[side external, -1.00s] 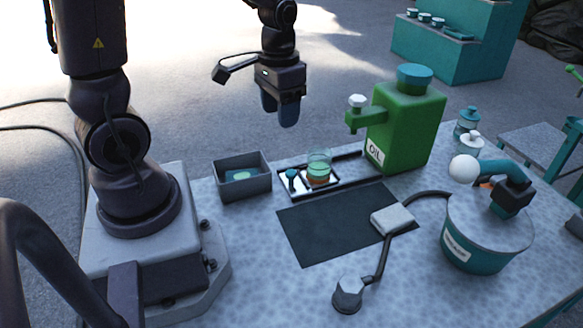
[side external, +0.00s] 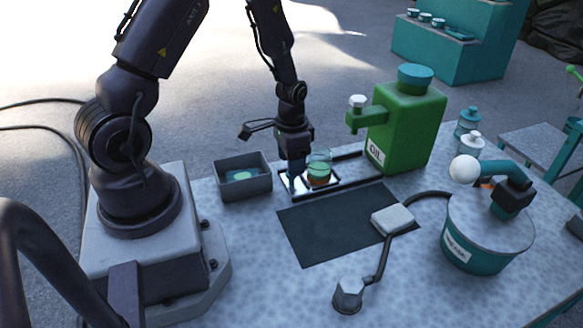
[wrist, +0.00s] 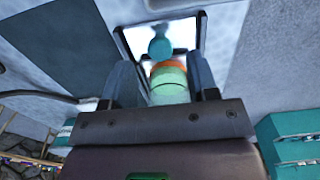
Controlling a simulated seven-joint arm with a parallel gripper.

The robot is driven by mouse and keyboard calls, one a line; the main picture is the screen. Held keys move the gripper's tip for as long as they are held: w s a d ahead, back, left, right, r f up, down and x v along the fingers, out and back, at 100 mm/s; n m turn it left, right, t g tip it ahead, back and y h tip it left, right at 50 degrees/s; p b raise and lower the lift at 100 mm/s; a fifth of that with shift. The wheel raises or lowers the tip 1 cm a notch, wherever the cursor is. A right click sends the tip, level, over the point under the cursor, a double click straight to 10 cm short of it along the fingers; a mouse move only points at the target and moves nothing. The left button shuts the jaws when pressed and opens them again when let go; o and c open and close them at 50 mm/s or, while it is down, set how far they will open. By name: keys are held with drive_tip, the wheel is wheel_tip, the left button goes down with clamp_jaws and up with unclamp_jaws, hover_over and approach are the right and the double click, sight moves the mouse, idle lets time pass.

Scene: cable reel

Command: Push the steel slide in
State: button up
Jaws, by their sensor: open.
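The steel slide (side external: 333,178) is a bright plate in a dark-railed track (side external: 347,157) in the side view, and it also shows in the wrist view (wrist: 184,32). A glass (side external: 319,164) with green and orange bands stands on it. The slide's teal knob (wrist: 160,46) shows in the wrist view; in the side view my fingers mostly hide it. My gripper (side external: 294,180) points down at the slide's left end, beside the glass. In the wrist view my gripper (wrist: 161,65) is open, its fingers apart, with knob and glass seen in the gap. I cannot tell whether it touches the knob.
A green oil dispenser (side external: 407,130) stands at the track's far right end, its spout overhanging. A grey open box (side external: 243,188) is left of the track. A dark mat (side external: 335,228) lies in front. A teal pot (side external: 485,240) and a cabled block (side external: 393,219) are to the right.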

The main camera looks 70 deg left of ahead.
sight(309, 175)
drive_tip(key=shift+f, duration=1.35)
drive_tip(key=shift+c, duration=0.5)
clamp_jaws()
drive_tip(key=shift+w, duration=2.25)
drive_tip(key=shift+o, duration=0.5)
unclamp_jaws()
drive_tip(key=shift+r, duration=0.1)
wheel_tip(309, 175, up, 12)
drive_tip(key=shift+f, duration=0.2)
drive_tip(key=shift+r, duration=0.6)
drive_tip(key=shift+s, duration=0.1)
